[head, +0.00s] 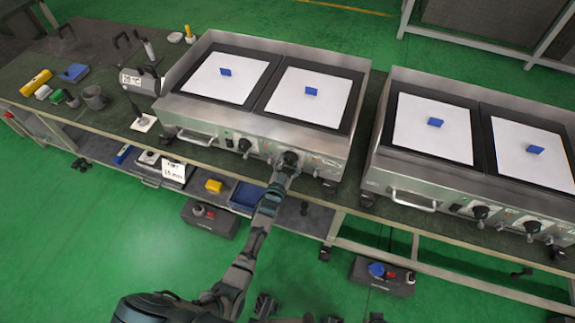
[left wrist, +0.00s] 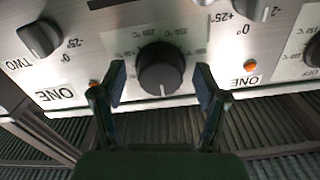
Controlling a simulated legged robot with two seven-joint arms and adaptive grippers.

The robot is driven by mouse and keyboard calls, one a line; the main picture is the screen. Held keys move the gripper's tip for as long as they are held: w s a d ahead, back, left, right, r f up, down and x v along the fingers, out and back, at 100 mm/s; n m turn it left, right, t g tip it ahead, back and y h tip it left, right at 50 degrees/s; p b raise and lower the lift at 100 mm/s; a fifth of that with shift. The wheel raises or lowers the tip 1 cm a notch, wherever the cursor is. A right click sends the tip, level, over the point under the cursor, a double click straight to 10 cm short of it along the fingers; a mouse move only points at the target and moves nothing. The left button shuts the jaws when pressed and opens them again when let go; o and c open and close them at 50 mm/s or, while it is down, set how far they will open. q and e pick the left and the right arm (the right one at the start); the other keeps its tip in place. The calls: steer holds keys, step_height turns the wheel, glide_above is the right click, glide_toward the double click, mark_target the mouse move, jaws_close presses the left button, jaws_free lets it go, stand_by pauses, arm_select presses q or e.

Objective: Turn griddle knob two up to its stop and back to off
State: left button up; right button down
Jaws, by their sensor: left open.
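In the left wrist view a round black knob (left wrist: 160,70) stands between my left gripper's fingers (left wrist: 160,84). Its white mark points to the picture's bottom edge. The fingers are spread on both sides of the knob, with gaps visible. In the head view my left gripper (head: 285,167) is at the front panel of the left griddle (head: 205,112), at its right-hand knob (head: 290,157), which it partly hides. The left-hand knob (head: 244,145) of that griddle is free. I cannot read which label belongs to the knob between the fingers. My right gripper does not show clearly.
A second griddle (head: 377,172) with similar knobs stands to the right. White sheets with blue blocks lie on both griddles. Smaller knobs, such as one at upper left (left wrist: 40,38), and orange lamps sit near the fingers. A shelf with a yellow block (head: 213,186) lies below the bench.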

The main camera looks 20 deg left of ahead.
arm_select(q)
steer(key=s, duration=1.2)
steer(key=shift+a+f, duration=0.15)
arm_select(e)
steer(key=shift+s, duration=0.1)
arm_select(q)
steer(key=s+f+g+p, duration=0.4)
steer(key=s+f+g, duration=0.5)
steer(key=s+f, duration=0.8)
steer(key=s+a+f+g+p, duration=0.1)
steer(key=s+f+g, duration=0.2)
steer(key=s, duration=0.6)
steer(key=s+a+f+g+p, duration=0.1)
steer(key=s+f+g, duration=0.3)
steer(key=s+f, duration=0.3)
steer(key=s, duration=0.3)
steer(key=shift+s+f+n, duration=0.15)
steer(key=shift+f+n, duration=0.15)
steer(key=shift+f, duration=0.05)
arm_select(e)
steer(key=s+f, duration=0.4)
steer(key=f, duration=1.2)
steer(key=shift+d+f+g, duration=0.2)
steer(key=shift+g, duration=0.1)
arm_select(q)
steer(key=shift+a, duration=0.1)
